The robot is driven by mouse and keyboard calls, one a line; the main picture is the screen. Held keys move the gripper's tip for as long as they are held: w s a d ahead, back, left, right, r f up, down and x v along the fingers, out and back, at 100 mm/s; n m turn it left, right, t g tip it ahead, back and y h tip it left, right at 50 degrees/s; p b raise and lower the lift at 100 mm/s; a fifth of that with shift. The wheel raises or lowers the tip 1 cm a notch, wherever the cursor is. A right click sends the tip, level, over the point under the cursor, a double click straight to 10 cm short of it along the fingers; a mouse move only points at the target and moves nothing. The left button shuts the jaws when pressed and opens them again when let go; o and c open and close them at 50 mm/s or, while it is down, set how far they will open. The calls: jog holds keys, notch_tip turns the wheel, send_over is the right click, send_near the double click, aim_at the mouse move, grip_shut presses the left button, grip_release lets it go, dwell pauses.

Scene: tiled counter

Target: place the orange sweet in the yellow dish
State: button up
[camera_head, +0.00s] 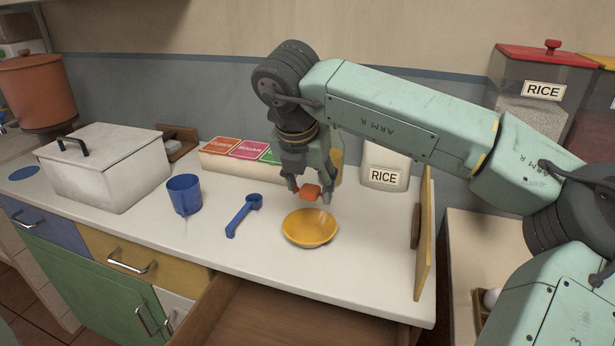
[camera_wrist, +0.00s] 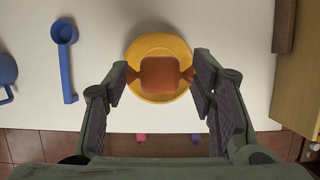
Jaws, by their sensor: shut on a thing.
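The orange sweet (camera_head: 309,192) is held between the fingers of my gripper (camera_head: 308,190), above the counter. The yellow dish (camera_head: 309,229) stands on the white counter just below and is empty as far as I can see. In the wrist view the sweet (camera_wrist: 160,75) lies between the two fingertips of my gripper (camera_wrist: 161,76), with the dish (camera_wrist: 150,45) behind it. The sweet hides the middle of the dish there. In the head view a gap shows between the sweet and the dish.
A rice container (camera_head: 386,167) and coloured boxes (camera_head: 240,155) stand behind. A yellow upright board (camera_head: 425,235) bounds the right side. An open drawer (camera_head: 290,318) juts out in front.

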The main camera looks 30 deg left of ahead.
jog(key=b, duration=0.3)
send_over(309, 238)
jog(key=shift+f, duration=4)
jog(key=o, duration=1.1)
jog(key=shift+r, duration=0.1)
jog(key=shift+r+p, duration=1.45)
jog(key=shift+r, duration=2)
